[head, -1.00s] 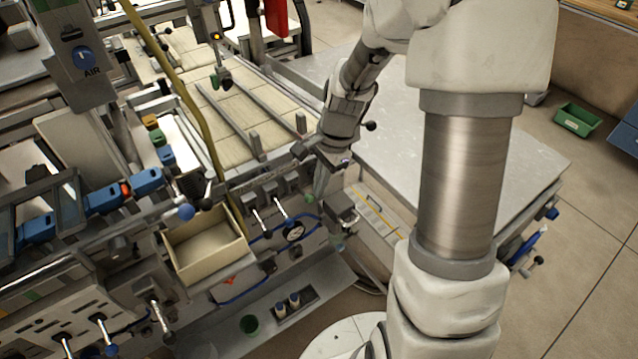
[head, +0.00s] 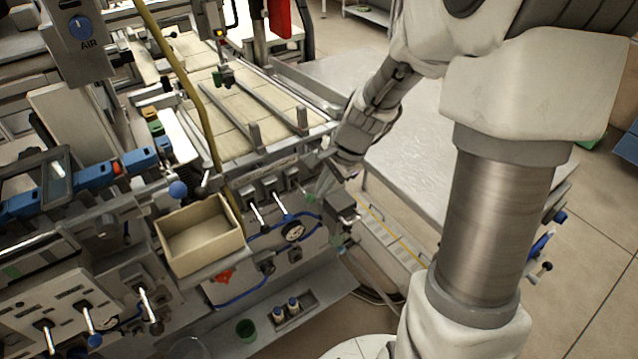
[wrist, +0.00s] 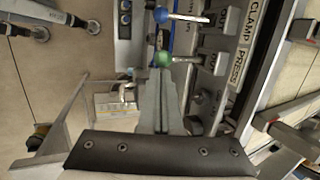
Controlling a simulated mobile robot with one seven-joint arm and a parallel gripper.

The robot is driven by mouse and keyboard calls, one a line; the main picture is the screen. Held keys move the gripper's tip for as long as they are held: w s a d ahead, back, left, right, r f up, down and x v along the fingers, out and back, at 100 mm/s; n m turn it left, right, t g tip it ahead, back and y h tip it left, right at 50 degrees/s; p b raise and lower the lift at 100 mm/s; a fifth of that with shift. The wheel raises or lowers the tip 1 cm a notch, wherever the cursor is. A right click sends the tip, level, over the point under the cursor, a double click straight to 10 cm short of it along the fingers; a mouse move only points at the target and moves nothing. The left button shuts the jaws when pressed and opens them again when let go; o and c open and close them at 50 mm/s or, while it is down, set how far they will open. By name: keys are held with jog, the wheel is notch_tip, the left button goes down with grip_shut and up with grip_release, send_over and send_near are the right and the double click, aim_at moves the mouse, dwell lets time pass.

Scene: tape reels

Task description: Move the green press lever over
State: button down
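The green press lever shows in the wrist view as a green ball knob (wrist: 163,60) on a thin metal rod, beside the PRESS label. In the head view its green knob (head: 310,199) is small, at the right end of the lever panel. My gripper (wrist: 161,78) has its grey fingers close together, looking shut, with tips just below the knob in the wrist view. I see nothing held between them, and cannot tell whether the tips touch the knob. In the head view my gripper (head: 322,184) is beside the knob, partly hidden by its own wrist.
A blue-knobbed lever (wrist: 162,15) stands next to the green one, by the CLAMP label. A pressure gauge (head: 293,231) and blue hose lie below the levers. A beige open box (head: 200,232) is to the left. A grey table (head: 420,140) stands behind my arm.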

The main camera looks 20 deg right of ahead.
jog(key=shift+s+f+t+b, duration=0.15)
jog(key=shift+f+t+b, duration=0.15)
jog(key=shift+f+b, duration=0.35)
jog(key=shift+r, duration=0.15)
jog(key=shift+r+p, duration=0.65)
jog(key=shift+r, duration=0.1)
jog(key=shift+d, duration=0.1)
